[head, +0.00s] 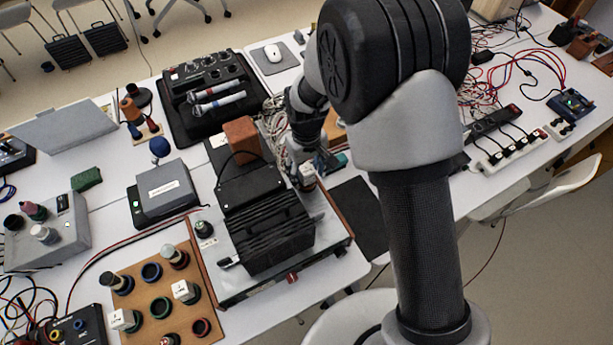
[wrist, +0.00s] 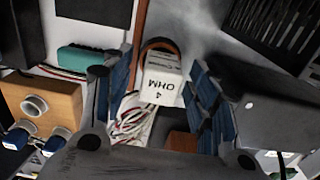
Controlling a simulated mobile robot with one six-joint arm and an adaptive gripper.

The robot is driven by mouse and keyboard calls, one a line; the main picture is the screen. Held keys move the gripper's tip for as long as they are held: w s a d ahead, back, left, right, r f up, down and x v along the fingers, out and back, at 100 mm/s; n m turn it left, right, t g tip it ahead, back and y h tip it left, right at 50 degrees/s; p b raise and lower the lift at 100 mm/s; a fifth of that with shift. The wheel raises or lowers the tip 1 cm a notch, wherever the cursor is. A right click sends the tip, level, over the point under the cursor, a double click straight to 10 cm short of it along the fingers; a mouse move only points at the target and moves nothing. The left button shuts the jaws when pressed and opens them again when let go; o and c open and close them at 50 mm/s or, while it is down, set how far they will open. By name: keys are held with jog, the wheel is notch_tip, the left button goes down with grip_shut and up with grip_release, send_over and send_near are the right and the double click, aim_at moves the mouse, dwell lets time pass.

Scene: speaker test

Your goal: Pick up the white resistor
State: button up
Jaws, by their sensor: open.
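A white resistor block (wrist: 163,78) marked "4 OHM" shows in the wrist view, between the two blue-padded fingers of my gripper (wrist: 160,90). The fingers are open, with a gap visible on each side of the block. In the head view my gripper (head: 312,163) points down at the right rear of the black finned device. A small white block (head: 307,174) shows just below the fingers there, partly hidden by them.
The black finned device (head: 268,232) stands close to the left of my gripper. A reddish-brown block (head: 241,138) and loose cables (head: 273,125) lie behind it. A wooden board (head: 149,270) with coloured rings and other white-topped pieces is at front left.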

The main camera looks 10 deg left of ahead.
aim_at(306, 169)
jog(key=shift+r, duration=0.1)
jog(key=shift+c, duration=0.4)
jog(key=c, duration=1.1)
notch_tip(306, 169, up, 20)
jog(key=p, duration=0.5)
jog(key=shift+p, duration=0.3)
